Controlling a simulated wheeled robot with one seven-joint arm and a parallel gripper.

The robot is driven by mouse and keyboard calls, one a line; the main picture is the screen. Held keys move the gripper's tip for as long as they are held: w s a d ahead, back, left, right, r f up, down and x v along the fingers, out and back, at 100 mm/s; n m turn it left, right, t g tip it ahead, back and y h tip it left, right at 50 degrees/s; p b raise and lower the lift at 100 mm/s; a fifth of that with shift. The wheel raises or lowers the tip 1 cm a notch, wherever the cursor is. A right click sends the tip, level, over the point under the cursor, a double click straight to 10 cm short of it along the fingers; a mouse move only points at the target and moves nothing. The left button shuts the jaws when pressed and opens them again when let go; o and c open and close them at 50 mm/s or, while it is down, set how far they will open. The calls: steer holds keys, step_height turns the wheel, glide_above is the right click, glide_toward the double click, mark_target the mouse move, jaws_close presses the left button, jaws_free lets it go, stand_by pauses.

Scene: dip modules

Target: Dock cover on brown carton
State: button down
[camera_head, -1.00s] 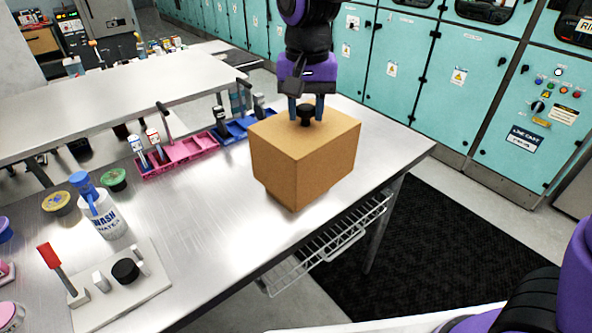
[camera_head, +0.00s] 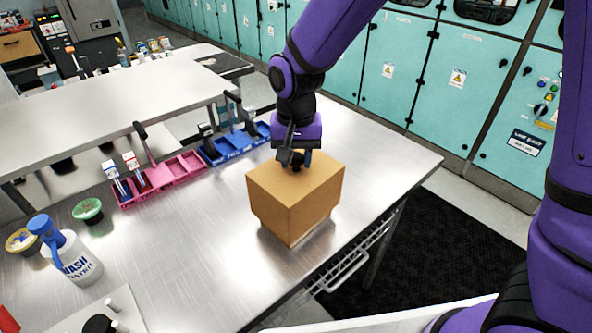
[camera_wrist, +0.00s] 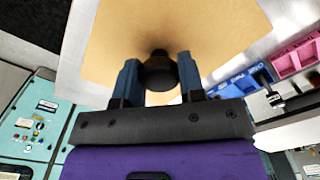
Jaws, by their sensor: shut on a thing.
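The brown cover (camera_head: 293,190) sits over the brown carton (camera_head: 291,230) on the steel table. The cover is a little wider than the carton, and the carton's narrower lower part shows below the cover's rim. My gripper (camera_head: 297,161) is above the cover with its fingers on the black knob at the cover's top. In the wrist view my gripper (camera_wrist: 159,80) has its two blue fingers on either side of the dark knob (camera_wrist: 159,72), shut on it. The cover's tan top (camera_wrist: 215,40) fills the upper middle of that view. The inside of the carton is hidden.
A pink tray (camera_head: 180,173) and a blue tray (camera_head: 236,144) with upright tools stand left of and behind the carton. A wash bottle (camera_head: 75,258), a green bowl (camera_head: 89,211) and a yellow bowl (camera_head: 22,241) are at the left. The table is bare between.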

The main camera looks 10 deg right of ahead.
mark_target(296, 170)
steer(key=shift+f, duration=2.05)
steer(key=c, duration=0.7)
jaws_free()
step_height(296, 170, up, 13)
steer(key=shift+f, duration=0.2)
steer(key=s+d+r+t, duration=0.1)
steer(key=s+d+r, duration=0.3)
steer(key=s+d, duration=0.2)
steer(key=s+d+r+t, duration=0.2)
steer(key=s+d+r, duration=0.2)
steer(key=d, duration=0.6)
steer(key=s+d+r+n+t, duration=0.1)
steer(key=s+d+r, duration=0.3)
steer(key=s+d, duration=0.4)
steer(key=shift+s+d+t, duration=0.3)
steer(key=shift+t, duration=0.3)
